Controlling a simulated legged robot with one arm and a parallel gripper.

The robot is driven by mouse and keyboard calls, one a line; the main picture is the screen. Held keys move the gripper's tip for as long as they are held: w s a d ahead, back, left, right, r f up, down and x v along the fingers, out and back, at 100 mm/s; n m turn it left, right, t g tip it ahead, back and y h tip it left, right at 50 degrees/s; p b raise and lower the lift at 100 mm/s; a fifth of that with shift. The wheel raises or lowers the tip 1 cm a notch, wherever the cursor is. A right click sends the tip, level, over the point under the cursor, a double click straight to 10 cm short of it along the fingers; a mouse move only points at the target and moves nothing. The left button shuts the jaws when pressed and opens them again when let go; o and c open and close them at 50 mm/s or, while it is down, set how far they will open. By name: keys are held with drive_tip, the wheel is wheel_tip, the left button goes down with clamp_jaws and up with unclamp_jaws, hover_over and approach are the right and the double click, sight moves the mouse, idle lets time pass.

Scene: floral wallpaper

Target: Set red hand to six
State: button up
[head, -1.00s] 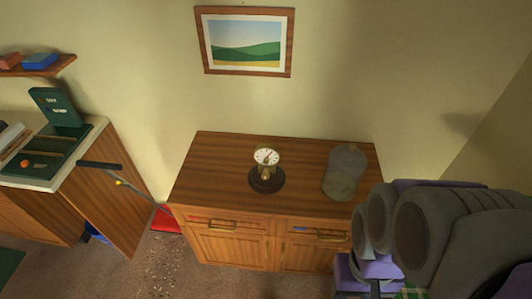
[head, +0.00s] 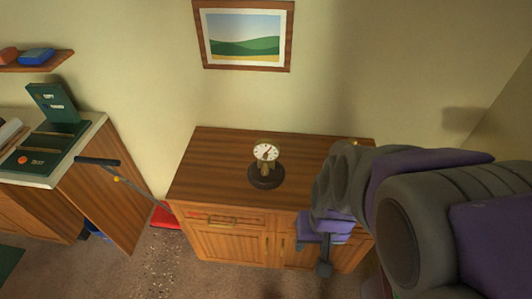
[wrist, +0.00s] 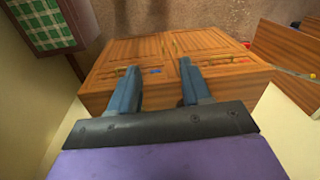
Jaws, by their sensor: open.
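A small dial gauge (head: 265,153) with a white round face stands upright on a dark round base (head: 265,176), on top of the wooden cabinet (head: 215,160). A red mark shows on its face, but the hand's exact direction is too small to tell. In the head view my gripper (head: 323,268) hangs at the cabinet's front right, to the right of and nearer than the gauge. In the wrist view my gripper (wrist: 160,88) is open and empty, its two blue-grey fingers apart over the cabinet (wrist: 105,98). The gauge does not show in the wrist view.
A counter (head: 85,150) with a green box (head: 53,105) stands at the left. A dark-handled tool (head: 98,162) leans near an open cabinet door (head: 105,205). A red dustpan (head: 165,218) lies on the floor. A framed picture (head: 243,35) hangs above the cabinet.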

drive_tip(key=w+a+f+t+h+b, duration=0.1)
drive_tip(key=w+a+f+t, duration=0.4)
drive_tip(key=w+f, duration=0.7)
drive_tip(key=n+t+b, duration=0.5)
drive_tip(key=n+t, duration=0.6)
drive_tip(key=t, duration=0.2)
approach(265, 159)
drive_tip(key=shift+h, duration=0.3)
drive_tip(key=shift+w+r+b, duration=0.2)
drive_tip(key=shift+w+b, duration=2)
drive_tip(key=shift+w, duration=2.45)
clamp_jaws()
